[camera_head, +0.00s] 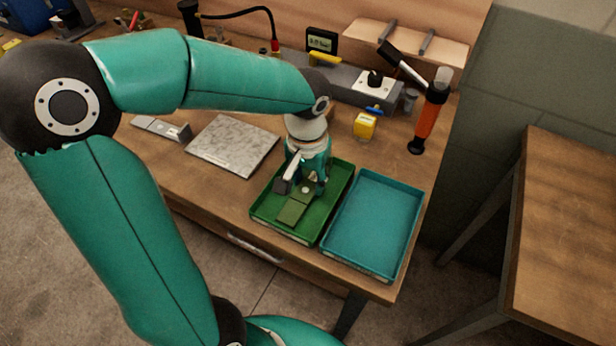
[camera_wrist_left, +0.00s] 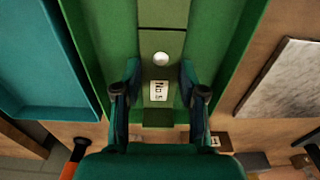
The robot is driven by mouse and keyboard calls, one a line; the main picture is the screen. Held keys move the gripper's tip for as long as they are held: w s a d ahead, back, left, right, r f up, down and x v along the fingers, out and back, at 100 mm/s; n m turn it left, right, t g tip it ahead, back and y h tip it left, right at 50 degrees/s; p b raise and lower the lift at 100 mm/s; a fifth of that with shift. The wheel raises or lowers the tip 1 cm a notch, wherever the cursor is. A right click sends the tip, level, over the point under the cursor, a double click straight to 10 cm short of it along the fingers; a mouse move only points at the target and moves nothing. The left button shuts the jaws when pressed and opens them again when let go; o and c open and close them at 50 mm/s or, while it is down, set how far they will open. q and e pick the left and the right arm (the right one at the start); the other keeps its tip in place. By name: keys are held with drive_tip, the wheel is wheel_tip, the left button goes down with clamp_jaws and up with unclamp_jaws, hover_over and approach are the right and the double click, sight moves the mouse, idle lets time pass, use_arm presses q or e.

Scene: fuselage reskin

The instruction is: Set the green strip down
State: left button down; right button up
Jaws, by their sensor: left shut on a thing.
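The green strip (camera_head: 293,211) is at the green tray (camera_head: 267,222), in line with its length. I cannot tell whether it touches the tray floor. In the left wrist view the strip (camera_wrist_left: 162,43) has a white round spot and a small white label with dark print. My left gripper (camera_head: 304,187) points down over the green tray and is shut on the strip, a finger on each side (camera_wrist_left: 160,80). The fingers partly hide the strip in the head view. My right gripper is not in view.
An empty teal tray (camera_head: 372,222) stands right of the green tray. A grey speckled plate (camera_head: 233,145) lies left of it. Behind are a yellow block (camera_head: 364,125), an orange-bodied tool (camera_head: 430,112) and a grey unit with a knob (camera_head: 374,82). Another wooden table (camera_head: 570,235) is at right.

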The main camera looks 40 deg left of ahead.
sight(308, 188)
use_arm(q)
drive_tip(key=shift+f, duration=0.1)
drive_tip(key=c, duration=0.7)
unclamp_jaws()
drive_tip(key=shift+o, duration=0.2)
drive_tip(key=shift+r, duration=0.2)
wheel_tip(308, 188, up, 12)
drive_tip(key=p, duration=0.1)
drive_tip(key=shift+s+d, duration=0.15)
drive_tip(key=shift+s, duration=0.2)
drive_tip(key=shift+f, duration=0.1)
